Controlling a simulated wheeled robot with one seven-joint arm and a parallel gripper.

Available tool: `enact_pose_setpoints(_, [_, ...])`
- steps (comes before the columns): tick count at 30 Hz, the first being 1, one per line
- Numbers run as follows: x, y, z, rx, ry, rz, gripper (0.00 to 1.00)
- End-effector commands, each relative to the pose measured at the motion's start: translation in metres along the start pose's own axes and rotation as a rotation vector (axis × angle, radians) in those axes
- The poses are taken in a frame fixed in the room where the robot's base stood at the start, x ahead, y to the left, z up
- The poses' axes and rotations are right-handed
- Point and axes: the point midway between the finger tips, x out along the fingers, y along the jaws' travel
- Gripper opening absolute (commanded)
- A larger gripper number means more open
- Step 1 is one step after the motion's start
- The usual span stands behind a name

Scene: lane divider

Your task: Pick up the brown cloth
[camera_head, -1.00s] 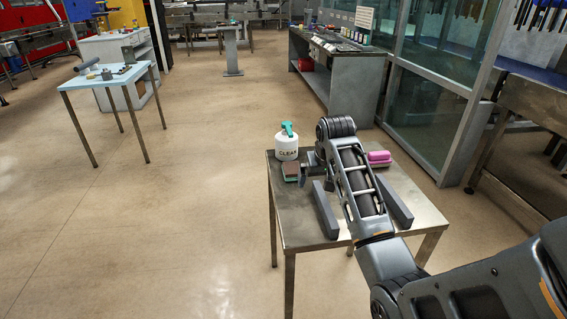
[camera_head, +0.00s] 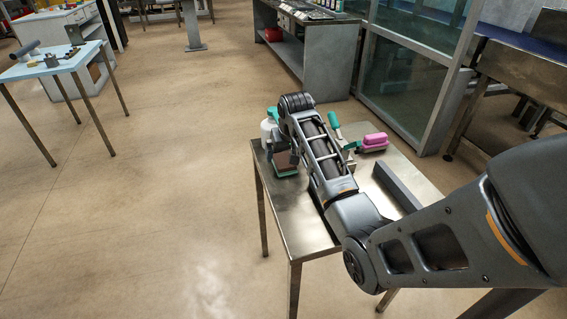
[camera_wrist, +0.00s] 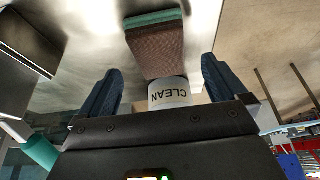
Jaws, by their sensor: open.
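The brown cloth (camera_head: 287,162) lies near the left edge of the metal table (camera_head: 283,205), with a green layer along its edge. In the wrist view the brown cloth (camera_wrist: 157,50) is a flat brown block with a green strip at its far end. My gripper (camera_wrist: 161,78) is open, its two dark fingers apart on either side of the cloth's near end. Nothing is held between them. In the head view my arm partly covers the cloth. Whether the fingers touch it cannot be told.
A grey divider bar (camera_head: 398,188), a pink brush (camera_head: 374,142) and a green-handled tool (camera_head: 333,126) are to the right. The table's front left is clear.

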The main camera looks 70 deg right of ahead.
Motion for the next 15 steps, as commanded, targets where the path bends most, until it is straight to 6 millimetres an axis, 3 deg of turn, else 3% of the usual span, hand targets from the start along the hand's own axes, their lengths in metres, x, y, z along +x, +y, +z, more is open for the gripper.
enact_pose_setpoints(6, [0.029,0.0,0.0,0.001,-0.002,0.001,0.99])
enact_pose_setpoints(15, [0.035,-0.001,0.0,0.0,0.0,0.0,0.99])
